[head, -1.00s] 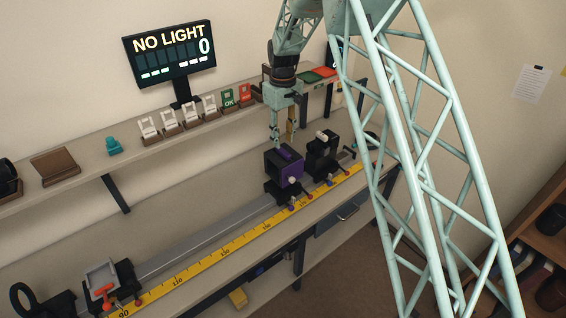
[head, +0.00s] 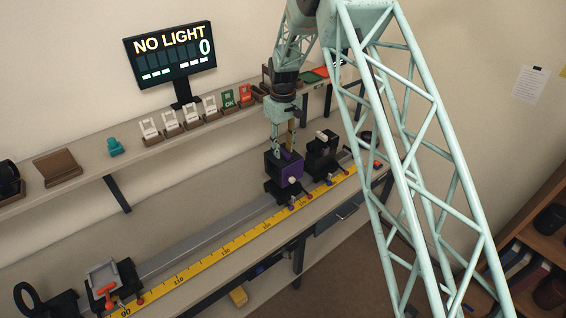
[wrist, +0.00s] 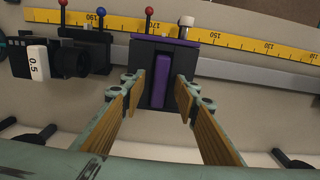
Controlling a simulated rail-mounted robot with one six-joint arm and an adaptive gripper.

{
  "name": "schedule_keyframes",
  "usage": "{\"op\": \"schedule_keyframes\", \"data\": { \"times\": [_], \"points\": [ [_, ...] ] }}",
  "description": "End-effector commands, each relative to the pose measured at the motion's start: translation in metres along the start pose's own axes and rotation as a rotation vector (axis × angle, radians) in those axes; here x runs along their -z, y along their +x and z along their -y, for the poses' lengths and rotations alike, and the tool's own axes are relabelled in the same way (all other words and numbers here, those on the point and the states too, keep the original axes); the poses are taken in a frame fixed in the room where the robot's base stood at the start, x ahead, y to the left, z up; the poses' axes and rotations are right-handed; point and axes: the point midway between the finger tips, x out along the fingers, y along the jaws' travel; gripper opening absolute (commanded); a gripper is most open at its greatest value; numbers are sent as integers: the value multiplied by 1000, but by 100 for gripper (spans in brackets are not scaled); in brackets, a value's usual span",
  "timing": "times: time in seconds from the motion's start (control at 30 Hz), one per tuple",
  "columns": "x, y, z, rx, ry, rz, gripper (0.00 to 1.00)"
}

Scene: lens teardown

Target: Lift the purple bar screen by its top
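The purple bar screen (head: 284,170) is a dark box with a purple front face and a purple bar on its top, standing in a carriage on the rail. In the wrist view, the purple bar (wrist: 160,83) lies between the two wood-lined fingers of my gripper (wrist: 158,88). The fingers are apart, with a gap on each side of the bar. In the head view, my gripper (head: 283,145) points down at the top of the screen. Whether the fingertips reach below the bar's top is hard to tell.
A black holder marked 0.5 (wrist: 38,62) stands close on the left in the wrist view; it is the black unit (head: 322,152) right of the screen in the head view. A yellow scale (head: 230,247) runs along the rail. A shelf with cards (head: 172,128) is behind.

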Motion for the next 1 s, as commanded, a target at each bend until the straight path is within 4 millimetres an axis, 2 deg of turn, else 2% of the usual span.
{"op": "schedule_keyframes", "data": {
  "times": [0.27,0.57,1.0],
  "points": [
    [0,0,0,0,0,0,28],
    [0,0,0,0,0,0,0],
    [0,-3,0,0,0,-1,0]
  ]
}}
